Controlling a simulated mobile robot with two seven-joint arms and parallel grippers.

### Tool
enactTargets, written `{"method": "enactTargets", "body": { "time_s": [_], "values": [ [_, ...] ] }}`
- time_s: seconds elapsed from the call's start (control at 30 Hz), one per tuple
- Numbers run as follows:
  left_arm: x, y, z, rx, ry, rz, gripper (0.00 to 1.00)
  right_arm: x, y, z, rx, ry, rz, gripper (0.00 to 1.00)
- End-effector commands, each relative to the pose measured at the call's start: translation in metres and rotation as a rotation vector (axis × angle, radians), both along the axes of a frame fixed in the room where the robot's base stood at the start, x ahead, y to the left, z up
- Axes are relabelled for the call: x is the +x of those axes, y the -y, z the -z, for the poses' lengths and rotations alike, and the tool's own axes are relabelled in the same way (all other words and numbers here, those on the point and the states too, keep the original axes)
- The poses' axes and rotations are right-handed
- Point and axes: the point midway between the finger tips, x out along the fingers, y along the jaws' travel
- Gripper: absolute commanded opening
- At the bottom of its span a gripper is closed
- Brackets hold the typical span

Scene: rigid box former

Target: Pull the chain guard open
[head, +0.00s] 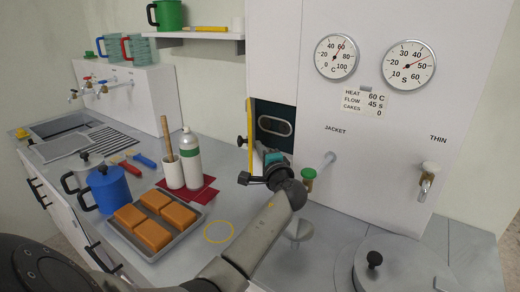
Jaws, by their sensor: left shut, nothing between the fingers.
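The chain guard appears to be the yellow-edged panel (250,135) at the left side of a dark opening (275,122) in the white machine. It is seen nearly edge-on and stands out from the machine front, with the opening uncovered. A black knob (241,141) sticks out on its left. My left gripper (260,149) is shut and empty, in front of the opening's lower part, just right of the panel. I cannot tell whether it touches the panel. My wrist hides the panel's lower end. My right gripper is not in view.
The machine (365,150) carries two dials, a tap and a green-capped fitting (309,178). On the counter left of my arm are a tray (158,252) of orange blocks, a blue pot (108,188), a white bottle (192,160) and a cup (174,176). A round lid (395,272) lies at lower right.

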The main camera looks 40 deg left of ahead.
Motion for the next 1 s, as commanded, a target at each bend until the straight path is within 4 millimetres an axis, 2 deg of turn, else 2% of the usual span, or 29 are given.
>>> {"method": "enactTargets", "body": {
  "time_s": [0.67, 1.0],
  "values": [
    [-0.016, -0.012, -0.001, 0.002, -0.003, 0.111, 0.0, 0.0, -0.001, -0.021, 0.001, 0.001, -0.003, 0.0],
    [-0.038, -0.035, -0.002, 0.005, -0.006, 0.291, 0.0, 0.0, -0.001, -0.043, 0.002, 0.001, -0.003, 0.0]
  ]
}}
